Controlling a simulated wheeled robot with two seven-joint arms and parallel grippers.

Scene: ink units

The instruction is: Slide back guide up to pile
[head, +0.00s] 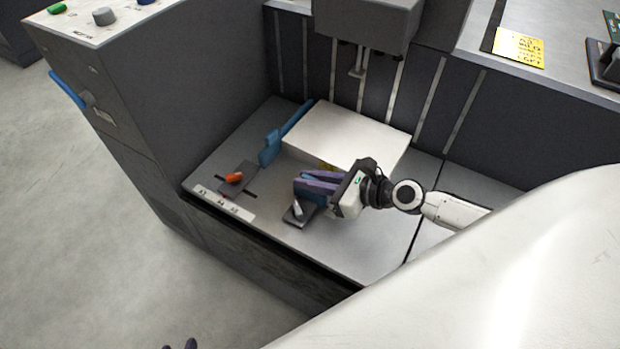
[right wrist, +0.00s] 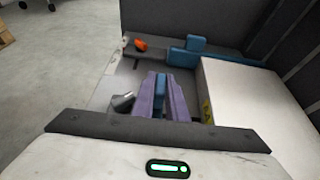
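The pile (head: 345,135) is a white block of sheets on the grey feeder table. It also fills the right side of the right wrist view (right wrist: 255,105). My right gripper (head: 308,183) has purple fingers and is at the pile's near side. In the right wrist view, the fingers (right wrist: 160,95) are closed on a blue upright piece (right wrist: 160,86), which looks like the back guide. The fingers hide most of it. A narrow strip of table shows between fingers and pile. Dark tips at the bottom edge of the head view look like my left gripper (head: 180,346).
A blue side guide (head: 268,148) runs along the pile's left side. A dark plate with an orange knob (head: 234,178) and one with a silver lever (head: 298,210) sit on the table (head: 350,250). A grey head unit (head: 368,25) hangs above the pile's far side.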

